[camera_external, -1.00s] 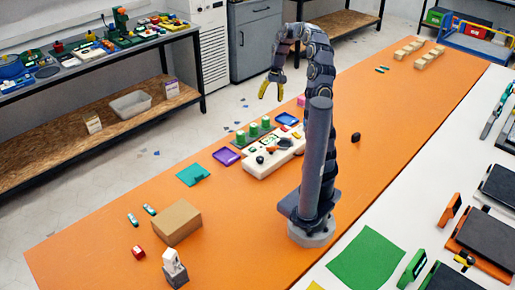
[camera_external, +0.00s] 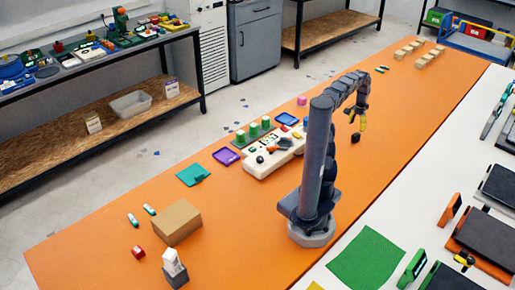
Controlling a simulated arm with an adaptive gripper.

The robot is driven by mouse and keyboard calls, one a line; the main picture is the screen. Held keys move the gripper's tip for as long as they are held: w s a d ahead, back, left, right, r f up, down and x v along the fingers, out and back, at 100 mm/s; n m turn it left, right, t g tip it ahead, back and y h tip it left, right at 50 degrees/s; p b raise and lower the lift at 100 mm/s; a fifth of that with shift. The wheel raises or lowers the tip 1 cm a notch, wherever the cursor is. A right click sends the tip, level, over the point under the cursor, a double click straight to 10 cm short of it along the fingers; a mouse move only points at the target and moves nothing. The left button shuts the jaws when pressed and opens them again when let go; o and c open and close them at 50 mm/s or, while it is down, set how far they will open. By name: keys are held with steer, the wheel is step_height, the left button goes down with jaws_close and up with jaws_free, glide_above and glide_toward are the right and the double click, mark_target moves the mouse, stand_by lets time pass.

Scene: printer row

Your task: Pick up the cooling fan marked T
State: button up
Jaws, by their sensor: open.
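My gripper (camera_external: 357,121), with yellow fingertips, is open and empty. It points down over the orange table, to the right of my arm's column. A small dark rounded object (camera_external: 355,138) is on the table just below the fingertips in the picture; the gap between them is hard to judge. No T mark can be read at this size, so I cannot tell whether this object is the cooling fan. Another small dark piece (camera_external: 285,143) lies on the white tray-like block (camera_external: 258,169) to the left of my arm.
Green cylinders (camera_external: 253,130), a purple tray (camera_external: 226,156), a teal piece (camera_external: 193,174) and a cardboard-brown box (camera_external: 176,222) stand to the left. Wooden blocks (camera_external: 424,61) lie at the far end. The orange table (camera_external: 400,120) is clear to the right of my gripper.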

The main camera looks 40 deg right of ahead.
mark_target(356, 134)
steer(key=f, duration=0.6)
steer(key=shift+s+f, duration=0.2)
steer(key=shift+s, duration=0.2)
steer(key=shift+c, duration=0.3)
jaws_close()
